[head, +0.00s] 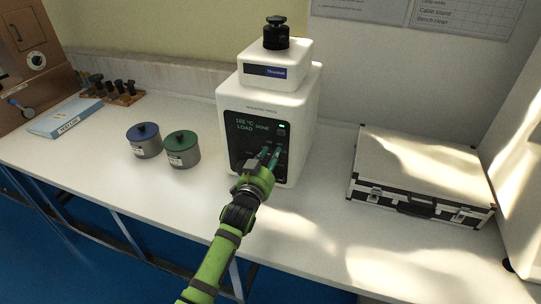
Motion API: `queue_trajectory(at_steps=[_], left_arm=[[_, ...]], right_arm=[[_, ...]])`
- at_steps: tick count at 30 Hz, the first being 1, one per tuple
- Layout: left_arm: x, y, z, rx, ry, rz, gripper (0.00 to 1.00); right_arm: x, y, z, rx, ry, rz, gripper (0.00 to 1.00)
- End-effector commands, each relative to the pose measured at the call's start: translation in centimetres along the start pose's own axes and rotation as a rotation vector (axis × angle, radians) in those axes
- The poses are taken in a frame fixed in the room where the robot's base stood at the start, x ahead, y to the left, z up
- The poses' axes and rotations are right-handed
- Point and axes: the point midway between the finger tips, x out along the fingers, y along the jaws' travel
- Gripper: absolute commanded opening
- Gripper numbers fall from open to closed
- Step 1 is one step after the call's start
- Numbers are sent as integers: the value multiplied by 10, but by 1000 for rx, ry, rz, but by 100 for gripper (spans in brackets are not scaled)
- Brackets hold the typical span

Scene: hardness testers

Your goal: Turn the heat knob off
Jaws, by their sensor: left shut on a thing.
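A white instrument (302,113) with a dark front panel (240,127) stands on the bench in the middle of the head view. My right gripper is not in view.
Two lidded pots, one blue (145,141) and one green (182,150), stand left of the instrument. A silver case (421,177) lies to the right. A blue box (66,118) and a rack of dark-topped items (118,92) are at the left. The bench front is clear.

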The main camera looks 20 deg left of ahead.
Motion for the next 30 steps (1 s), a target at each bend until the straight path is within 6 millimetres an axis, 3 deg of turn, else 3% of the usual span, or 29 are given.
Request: queue_trajectory(at_steps=[22, 23, 24, 30], left_arm=[[-2, 1, 9, -88, -19, 2, 0], [-2, 1, 9, -88, -19, 2, 36], [-2, 2, 9, -87, -19, 2, 52], [-1, 1, 5, -86, -12, 2, 52]], right_arm=[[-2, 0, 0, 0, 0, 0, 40], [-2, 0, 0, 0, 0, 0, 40], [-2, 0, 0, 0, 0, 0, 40], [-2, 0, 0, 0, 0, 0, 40]])
